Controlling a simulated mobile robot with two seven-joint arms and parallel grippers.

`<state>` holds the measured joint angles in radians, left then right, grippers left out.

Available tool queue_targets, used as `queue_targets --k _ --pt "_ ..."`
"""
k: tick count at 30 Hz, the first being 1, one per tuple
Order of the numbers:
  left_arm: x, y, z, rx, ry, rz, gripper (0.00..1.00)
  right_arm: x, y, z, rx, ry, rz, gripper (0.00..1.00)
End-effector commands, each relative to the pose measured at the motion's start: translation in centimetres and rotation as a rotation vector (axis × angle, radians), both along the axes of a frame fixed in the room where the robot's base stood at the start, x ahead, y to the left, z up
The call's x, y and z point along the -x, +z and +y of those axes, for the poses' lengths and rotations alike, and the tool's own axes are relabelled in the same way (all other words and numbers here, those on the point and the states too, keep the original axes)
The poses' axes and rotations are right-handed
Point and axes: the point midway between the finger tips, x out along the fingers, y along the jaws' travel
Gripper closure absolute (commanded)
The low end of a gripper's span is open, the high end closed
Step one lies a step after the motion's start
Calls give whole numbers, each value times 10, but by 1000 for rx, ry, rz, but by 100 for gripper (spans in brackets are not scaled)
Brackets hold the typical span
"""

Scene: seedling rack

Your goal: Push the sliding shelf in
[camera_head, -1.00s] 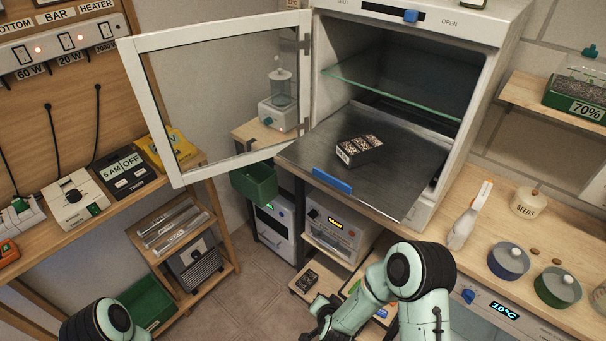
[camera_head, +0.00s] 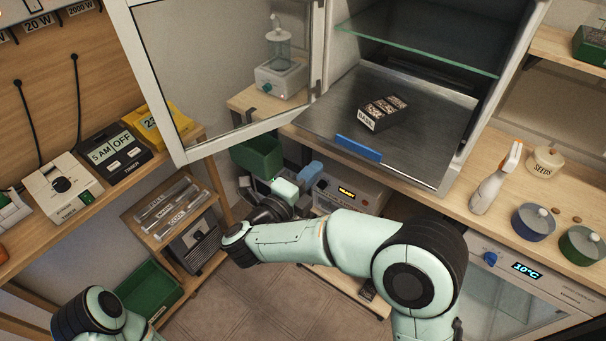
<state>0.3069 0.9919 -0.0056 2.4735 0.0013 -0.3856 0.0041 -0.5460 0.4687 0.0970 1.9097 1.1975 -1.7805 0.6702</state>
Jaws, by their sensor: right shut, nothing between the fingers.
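The sliding shelf (camera_head: 335,118) is a flat metal plate that sticks out from the white cabinet (camera_head: 478,130). A blue handle (camera_head: 359,149) sits on its front edge. A small dark tray with a label (camera_head: 383,112) stands on the shelf. My right gripper (camera_head: 311,171) is shut and empty, below and left of the blue handle; it appears apart from the shelf. Part of this gripper is hard to make out against the things behind it. Only a piece of my left arm shows at the bottom left; its gripper is out of view.
The glass-paned cabinet door (camera_head: 225,70) stands open to the left. A glass shelf (camera_head: 415,48) is fixed above the sliding shelf. A green bin (camera_head: 257,155) is below the door. A spray bottle (camera_head: 492,185) and lidded pots stand on the right counter (camera_head: 455,200).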

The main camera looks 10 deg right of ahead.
Motion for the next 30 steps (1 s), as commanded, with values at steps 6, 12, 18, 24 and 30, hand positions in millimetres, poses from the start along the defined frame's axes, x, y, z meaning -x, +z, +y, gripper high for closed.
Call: queue_targets --k 6,12,18,24,30 --pt "-10 18 0 -1 0 -11 57 -32 4 -37 1 -3 -1 100" --pt "-18 31 0 0 0 -20 57 -51 3 -59 1 0 0 100" --pt "-20 35 0 0 0 -23 57 -58 1 -67 1 2 0 100" --pt "-20 34 0 0 0 -23 57 -59 0 -68 1 3 1 100" --pt "-20 34 0 0 0 -22 57 -59 0 -69 1 2 1 100"
